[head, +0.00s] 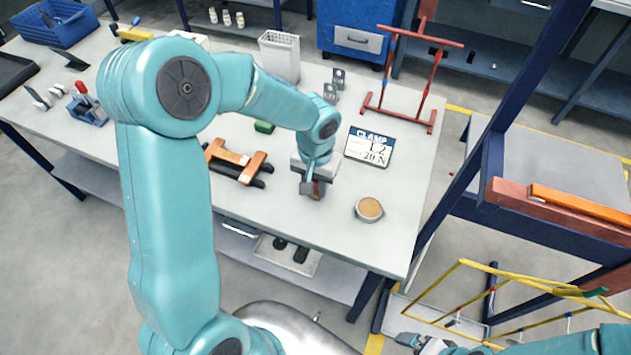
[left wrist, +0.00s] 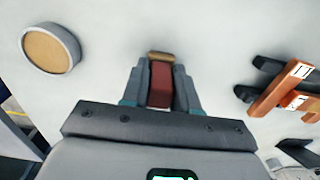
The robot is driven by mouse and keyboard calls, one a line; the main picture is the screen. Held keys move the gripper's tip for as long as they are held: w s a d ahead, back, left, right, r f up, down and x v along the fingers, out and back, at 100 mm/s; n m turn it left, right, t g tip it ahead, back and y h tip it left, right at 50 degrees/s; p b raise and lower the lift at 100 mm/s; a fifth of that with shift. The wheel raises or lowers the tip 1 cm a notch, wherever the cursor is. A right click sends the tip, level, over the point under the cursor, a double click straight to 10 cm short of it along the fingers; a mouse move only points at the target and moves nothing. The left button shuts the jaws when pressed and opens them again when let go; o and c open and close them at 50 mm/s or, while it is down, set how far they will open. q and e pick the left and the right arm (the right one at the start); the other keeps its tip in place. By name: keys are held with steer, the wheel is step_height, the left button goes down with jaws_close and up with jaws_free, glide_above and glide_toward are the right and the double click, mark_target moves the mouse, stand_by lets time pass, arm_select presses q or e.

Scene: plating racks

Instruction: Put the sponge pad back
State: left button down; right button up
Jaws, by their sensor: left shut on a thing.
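My left gripper (head: 314,192) is shut on a dark red block with a tan end, which I take for the sponge pad (left wrist: 159,88). It is low over the grey table (head: 300,225); I cannot tell whether the pad touches it. In the left wrist view the pad sits between the two fingers, its tan end beyond their tips. A round grey dish with a tan inside (head: 369,209) stands to the right of the gripper in the head view, apart from it. It also shows at the upper left of the left wrist view (left wrist: 50,48). My right gripper (head: 418,342) is partly visible at the bottom edge.
Orange-and-black clamps (head: 236,162) lie left of the left gripper. A "CLAMP" sign (head: 369,147) and a red stand (head: 412,80) are behind the dish. A white basket (head: 280,55) stands farther back. A yellow wire rack (head: 520,300) is at the lower right.

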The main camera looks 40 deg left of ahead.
arm_select(q)
steer(key=shift+f+b, duration=0.25)
steer(key=shift+b, duration=0.05)
steer(key=c, duration=0.9)
jaws_free()
steer(key=shift+o, duration=0.2)
steer(key=shift+r, duration=0.1)
steer(key=shift+r+p, duration=0.2)
steer(key=shift+p, duration=0.15)
step_height(320, 180, up, 12)
steer(key=shift+w+f, duration=0.1)
steer(key=shift+f, duration=0.15)
steer(key=shift+r, duration=0.25)
